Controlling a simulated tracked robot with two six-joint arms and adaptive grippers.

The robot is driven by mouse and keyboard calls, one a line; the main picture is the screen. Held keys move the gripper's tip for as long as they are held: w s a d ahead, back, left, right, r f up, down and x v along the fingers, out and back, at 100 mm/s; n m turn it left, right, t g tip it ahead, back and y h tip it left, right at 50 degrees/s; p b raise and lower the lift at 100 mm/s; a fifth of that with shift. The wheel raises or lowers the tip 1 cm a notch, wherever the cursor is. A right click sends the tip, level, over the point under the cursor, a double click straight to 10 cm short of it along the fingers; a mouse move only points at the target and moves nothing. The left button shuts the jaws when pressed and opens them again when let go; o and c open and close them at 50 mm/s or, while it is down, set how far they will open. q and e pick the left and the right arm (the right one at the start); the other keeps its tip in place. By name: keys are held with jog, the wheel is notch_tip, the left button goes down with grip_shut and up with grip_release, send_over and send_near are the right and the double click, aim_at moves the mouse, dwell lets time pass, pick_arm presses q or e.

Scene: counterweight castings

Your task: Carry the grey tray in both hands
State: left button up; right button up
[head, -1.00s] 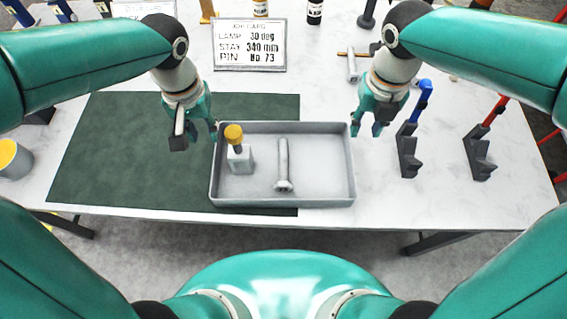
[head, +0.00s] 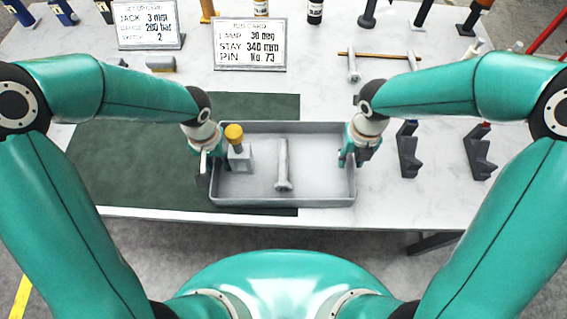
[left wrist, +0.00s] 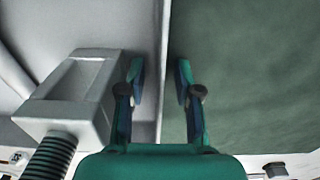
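The grey tray (head: 285,203) sits on the table, its left part over the green mat. It holds a grey block with a yellow knob (head: 240,157) and a grey bolt-like pin (head: 283,165). My left gripper (head: 212,168) is at the tray's left wall. In the left wrist view its fingers (left wrist: 160,85) are open, one on each side of the thin tray wall, with gaps. The grey block (left wrist: 80,95) is close beside the inner finger. My right gripper (head: 352,158) is at the right wall, its fingers apart around the rim; contact there is unclear.
The green mat (head: 130,160) is bare left of the tray. Dark stands (head: 408,155) are right of my right gripper, another (head: 480,155) further right. A job card (head: 250,45) stands behind the tray, with a rod and tools to its right.

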pick_arm(q)
grip_shut()
pick_arm(e)
grip_shut()
pick_arm(q)
jog(key=shift+w+r, duration=0.1)
jog(key=shift+r, duration=0.1)
pick_arm(e)
jog(key=shift+w+r, duration=0.1)
jog(key=shift+r, duration=0.15)
